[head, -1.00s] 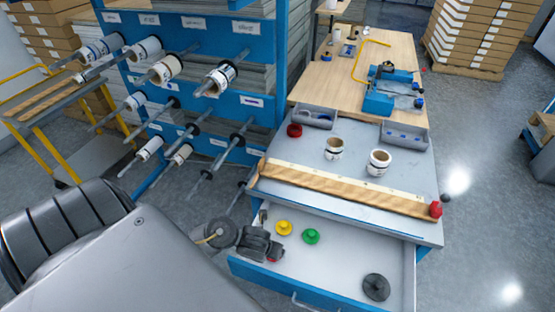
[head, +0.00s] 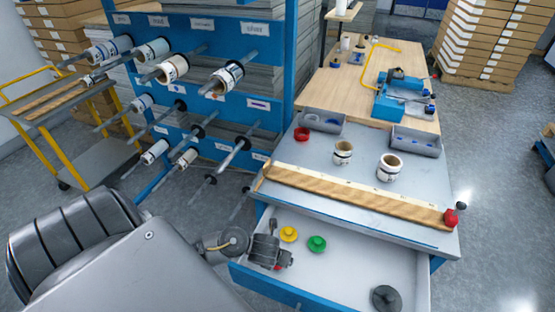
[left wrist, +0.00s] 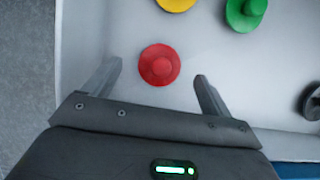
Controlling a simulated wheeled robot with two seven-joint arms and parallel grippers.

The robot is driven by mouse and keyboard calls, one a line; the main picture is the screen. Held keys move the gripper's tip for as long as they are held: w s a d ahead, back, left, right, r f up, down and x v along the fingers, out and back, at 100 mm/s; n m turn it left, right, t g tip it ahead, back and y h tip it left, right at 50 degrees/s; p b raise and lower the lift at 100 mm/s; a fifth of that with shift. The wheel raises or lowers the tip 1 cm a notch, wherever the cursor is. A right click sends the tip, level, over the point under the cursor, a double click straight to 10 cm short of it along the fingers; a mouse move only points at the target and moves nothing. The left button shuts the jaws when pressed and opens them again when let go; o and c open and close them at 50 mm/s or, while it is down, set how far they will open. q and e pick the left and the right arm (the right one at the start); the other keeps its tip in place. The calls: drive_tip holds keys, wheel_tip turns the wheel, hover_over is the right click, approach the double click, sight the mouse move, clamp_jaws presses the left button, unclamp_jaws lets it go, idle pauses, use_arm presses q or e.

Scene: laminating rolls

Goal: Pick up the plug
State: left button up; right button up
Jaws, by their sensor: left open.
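A round red plug (left wrist: 159,65) lies on the white drawer floor in the left wrist view, between the fingertips of my left gripper (left wrist: 157,75). The gripper is open, with a gap on each side of the plug. In the head view my left gripper (head: 268,252) is over the left part of the open drawer and hides most of the red plug. A yellow plug (head: 289,234) and a green plug (head: 317,244) lie just right of it. A dark grey plug (head: 385,298) lies at the drawer's right. My right gripper is not in view.
The drawer (head: 350,267) is pulled out below a grey bench with a wooden ruler strip (head: 355,195) along its front. Two rolls (head: 389,168) stand on the bench. A blue rack (head: 215,75) with rolls on rods stands to the left. The drawer's middle is clear.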

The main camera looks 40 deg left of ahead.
use_arm(q)
drive_tip(key=b+x, duration=0.1)
drive_tip(key=x, duration=0.2)
drive_tip(key=shift+w+f, duration=0.2)
drive_tip(key=shift+f, duration=0.15)
drive_tip(key=c, duration=1)
